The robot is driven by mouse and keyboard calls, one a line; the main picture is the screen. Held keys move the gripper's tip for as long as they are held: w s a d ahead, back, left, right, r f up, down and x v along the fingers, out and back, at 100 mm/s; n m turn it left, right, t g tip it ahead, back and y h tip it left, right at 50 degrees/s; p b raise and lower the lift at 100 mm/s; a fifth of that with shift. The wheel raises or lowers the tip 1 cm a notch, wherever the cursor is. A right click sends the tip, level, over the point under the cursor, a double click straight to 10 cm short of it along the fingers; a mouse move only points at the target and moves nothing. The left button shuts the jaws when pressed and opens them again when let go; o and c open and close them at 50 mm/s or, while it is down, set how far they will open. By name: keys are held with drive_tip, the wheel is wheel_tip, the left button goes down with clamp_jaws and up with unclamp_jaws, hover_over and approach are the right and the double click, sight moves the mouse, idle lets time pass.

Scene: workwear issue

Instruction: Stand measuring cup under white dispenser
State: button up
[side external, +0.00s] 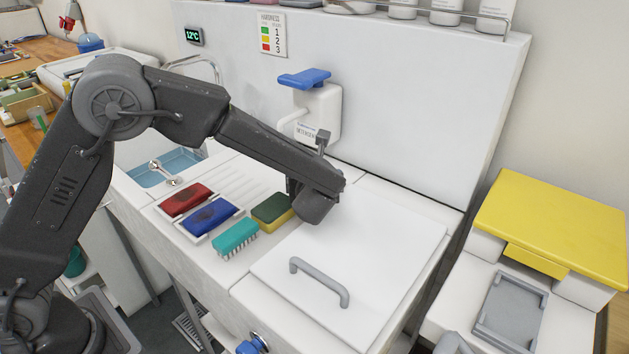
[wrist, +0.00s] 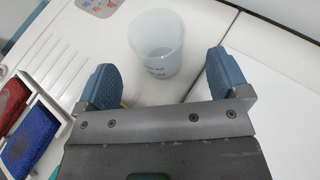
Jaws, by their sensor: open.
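The measuring cup (wrist: 155,35) is a translucent whitish beaker with small dark print, on the white worktop in the wrist view. My gripper (wrist: 159,68) is open, its two blue-padded fingers spread and empty. The cup is just ahead of the gap between the fingertips, and I see no contact. In the side view my wrist is low over the worktop, and the arm hides the cup and fingertips. The white dispenser (side external: 325,108), with a blue lever (side external: 305,78) on top, is mounted on the back wall, behind my wrist.
A teal brush (side external: 236,236) and a yellow-green sponge (side external: 272,211) sit beside my wrist. A white lid with a grey handle (side external: 320,281) covers the front right. A sink (side external: 165,168) is at left.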

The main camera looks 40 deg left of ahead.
drive_tip(key=x, duration=0.5)
drive_tip(key=shift+w+a+f, duration=0.15)
drive_tip(key=shift+w+a, duration=0.05)
drive_tip(key=c, duration=1)
wheel_tip(320, 180, up, 9)
drive_tip(key=m+t+h, duration=0.2)
drive_tip(key=m+h, duration=0.2)
hover_over(280, 207)
drive_tip(key=f, duration=0.3)
drive_tip(key=shift+w+d, duration=0.2)
drive_tip(key=shift+w, duration=0.05)
drive_tip(key=shift+s+a+f, duration=0.1)
drive_tip(key=shift+s+a, duration=0.15)
drive_tip(key=a, duration=0.6)
drive_tip(key=shift+a, duration=0.3)
